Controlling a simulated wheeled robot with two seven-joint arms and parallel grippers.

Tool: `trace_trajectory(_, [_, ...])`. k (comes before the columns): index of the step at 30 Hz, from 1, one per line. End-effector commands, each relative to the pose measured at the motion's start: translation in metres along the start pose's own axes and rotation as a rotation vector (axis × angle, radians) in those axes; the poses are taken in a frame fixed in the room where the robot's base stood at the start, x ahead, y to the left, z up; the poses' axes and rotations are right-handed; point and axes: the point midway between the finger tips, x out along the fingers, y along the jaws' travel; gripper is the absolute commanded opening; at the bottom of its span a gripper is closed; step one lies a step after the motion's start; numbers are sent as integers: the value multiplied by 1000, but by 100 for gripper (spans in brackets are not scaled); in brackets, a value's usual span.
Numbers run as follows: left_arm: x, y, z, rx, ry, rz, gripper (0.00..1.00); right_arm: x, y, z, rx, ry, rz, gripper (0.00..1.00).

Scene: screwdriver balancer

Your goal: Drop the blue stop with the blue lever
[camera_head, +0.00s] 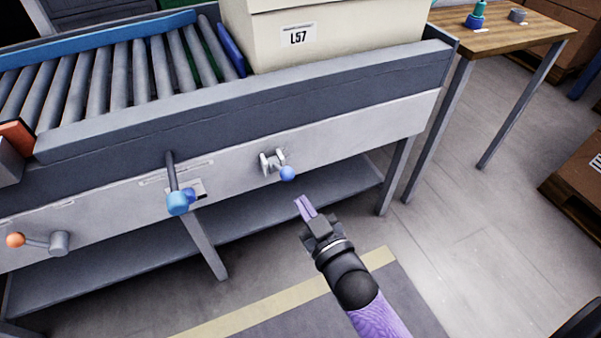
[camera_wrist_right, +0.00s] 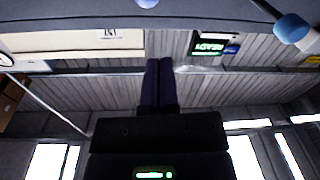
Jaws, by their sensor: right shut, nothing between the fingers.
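A blue plate (camera_head: 232,50), which looks like the blue stop, stands up from the rollers against the left side of the cream box. On the front panel, a small lever ends in a blue ball (camera_head: 287,173); this ball also shows at the top edge of the right wrist view (camera_wrist_right: 147,3). Further left, a longer dark lever hangs down to a lighter blue knob (camera_head: 178,203), also seen in the wrist view (camera_wrist_right: 292,28). My right gripper (camera_head: 305,207) is shut and empty, below and slightly right of the blue ball, apart from it. My left gripper is out of view.
The cream box (camera_head: 345,30) marked L57 sits on the roller conveyor (camera_head: 110,75). An orange-knobbed lever (camera_head: 15,240) is at the panel's left. A lower shelf (camera_head: 300,208) runs under the panel. A wooden table (camera_head: 510,35) stands at the back right; floor in front is open.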

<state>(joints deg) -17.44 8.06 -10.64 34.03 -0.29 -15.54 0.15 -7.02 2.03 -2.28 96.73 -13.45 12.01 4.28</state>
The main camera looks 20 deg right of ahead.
Motion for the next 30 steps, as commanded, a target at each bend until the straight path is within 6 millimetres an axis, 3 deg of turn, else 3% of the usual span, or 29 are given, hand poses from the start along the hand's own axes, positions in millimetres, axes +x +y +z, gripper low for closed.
trace_trajectory(5, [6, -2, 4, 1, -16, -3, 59, 6, 5, -24, -11, 94, 17, 0])
trace_trajectory(15, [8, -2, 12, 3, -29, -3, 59, 12, 5, -24, -11, 93, 17, 0])
trace_trajectory(29, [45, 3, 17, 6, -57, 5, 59, 106, 6, -28, -10, 91, 16, 0])
trace_trajectory(30, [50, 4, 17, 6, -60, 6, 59, 106, 6, -20, -10, 84, 16, 0])
